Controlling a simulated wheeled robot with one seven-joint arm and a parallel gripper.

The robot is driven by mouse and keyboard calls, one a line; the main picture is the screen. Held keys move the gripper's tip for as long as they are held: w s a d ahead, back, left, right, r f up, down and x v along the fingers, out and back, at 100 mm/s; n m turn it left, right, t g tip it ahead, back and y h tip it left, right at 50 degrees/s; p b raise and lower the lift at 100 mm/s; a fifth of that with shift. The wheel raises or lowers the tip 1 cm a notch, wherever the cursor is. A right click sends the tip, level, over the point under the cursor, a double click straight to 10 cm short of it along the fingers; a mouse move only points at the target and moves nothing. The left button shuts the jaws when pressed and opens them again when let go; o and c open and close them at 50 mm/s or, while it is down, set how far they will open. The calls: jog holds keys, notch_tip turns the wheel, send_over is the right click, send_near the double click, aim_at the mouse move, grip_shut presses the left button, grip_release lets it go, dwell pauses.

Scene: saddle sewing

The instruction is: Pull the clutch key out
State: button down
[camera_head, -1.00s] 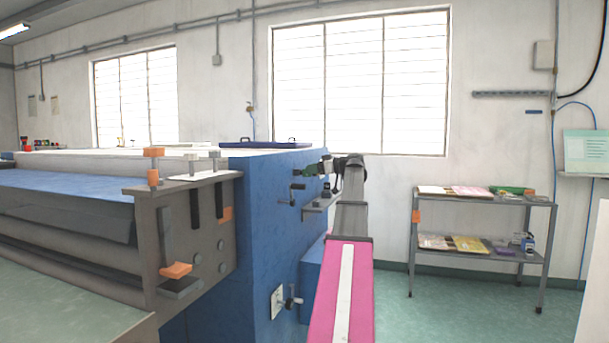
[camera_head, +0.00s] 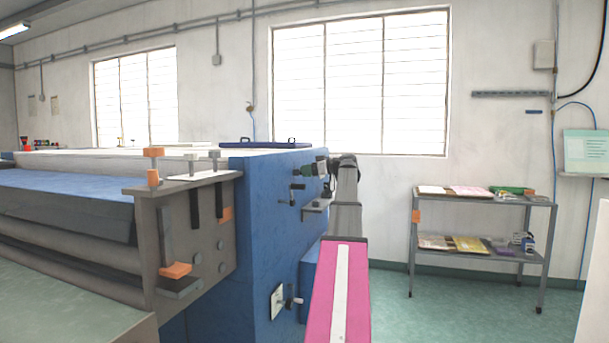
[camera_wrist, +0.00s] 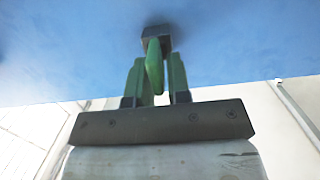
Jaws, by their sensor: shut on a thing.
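The clutch key (camera_wrist: 154,66) is a green handle in the middle of the wrist view. Its far end meets a dark square block (camera_wrist: 156,33) on the blue machine side; I cannot tell how deep it sits. My gripper (camera_wrist: 156,78) has its two green fingers on either side of the key and is shut on it. In the head view my gripper (camera_head: 318,168) is small, at the right end of the blue machine (camera_head: 262,215). The key is too small there to tell from the fingers.
A dark crank handle (camera_head: 296,190) and a small bracket (camera_head: 317,204) stick out just below my gripper. A lower white plate with a knob (camera_head: 279,300) is on the same blue side. A metal shelf (camera_head: 484,200) stands right, with open floor between.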

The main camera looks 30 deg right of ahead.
jog(key=shift+f+v, duration=0.15)
jog(key=shift+v, duration=0.75)
jog(key=shift+f+v, duration=0.15)
jog(key=shift+v, duration=0.75)
jog(key=shift+f+v, duration=0.15)
jog(key=shift+v, duration=0.85)
jog(key=shift+f+v, duration=0.15)
jog(key=shift+v, duration=0.9)
